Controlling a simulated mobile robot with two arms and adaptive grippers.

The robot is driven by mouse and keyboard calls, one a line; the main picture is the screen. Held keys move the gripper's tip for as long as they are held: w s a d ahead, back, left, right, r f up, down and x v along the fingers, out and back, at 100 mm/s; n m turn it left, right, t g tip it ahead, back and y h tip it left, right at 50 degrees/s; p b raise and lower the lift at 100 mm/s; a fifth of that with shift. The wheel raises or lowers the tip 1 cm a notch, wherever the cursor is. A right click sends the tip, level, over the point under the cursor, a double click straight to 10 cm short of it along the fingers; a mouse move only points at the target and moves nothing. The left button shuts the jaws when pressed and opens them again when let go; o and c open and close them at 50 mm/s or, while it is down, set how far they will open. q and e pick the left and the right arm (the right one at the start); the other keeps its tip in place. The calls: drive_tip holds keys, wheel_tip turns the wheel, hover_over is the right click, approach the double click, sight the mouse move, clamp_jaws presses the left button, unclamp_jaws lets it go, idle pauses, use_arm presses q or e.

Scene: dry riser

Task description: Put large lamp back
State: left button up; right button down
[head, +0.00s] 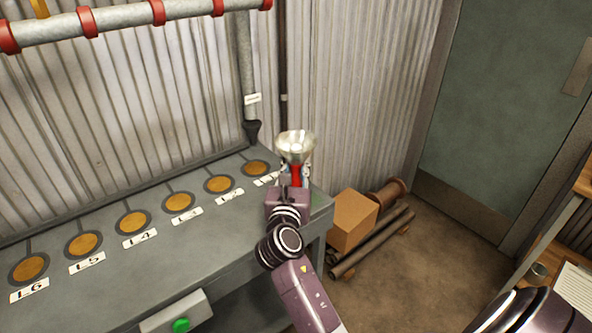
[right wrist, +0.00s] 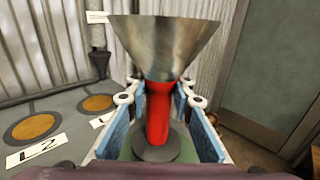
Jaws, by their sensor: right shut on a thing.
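The large lamp (head: 295,146) has a wide metal reflector cone on a red body. It is upright at the right end of the grey bench. In the right wrist view the lamp (right wrist: 158,100) shows a dark round base. I cannot tell whether that base touches the bench. My right gripper (right wrist: 160,115) is shut on the red body, its blue-padded fingers on both sides; it also shows in the head view (head: 295,175). A row of orange discs (head: 178,202) with labels such as L6, L5, L4 and L2 lies left of the lamp. The rightmost label is partly hidden. My left gripper is not in view.
A grey pipe with red bands (head: 120,17) runs above the bench, and a vertical pipe (head: 247,75) ends behind the lamp. A green button box (head: 180,318) is on the bench front. A cardboard box (head: 352,219) and pipes (head: 372,243) lie on the floor at right.

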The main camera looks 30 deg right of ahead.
drive_tip(key=shift+f, duration=0.15)
drive_tip(key=c, duration=1.7)
unclamp_jaws()
drive_tip(key=shift+f, duration=0.15)
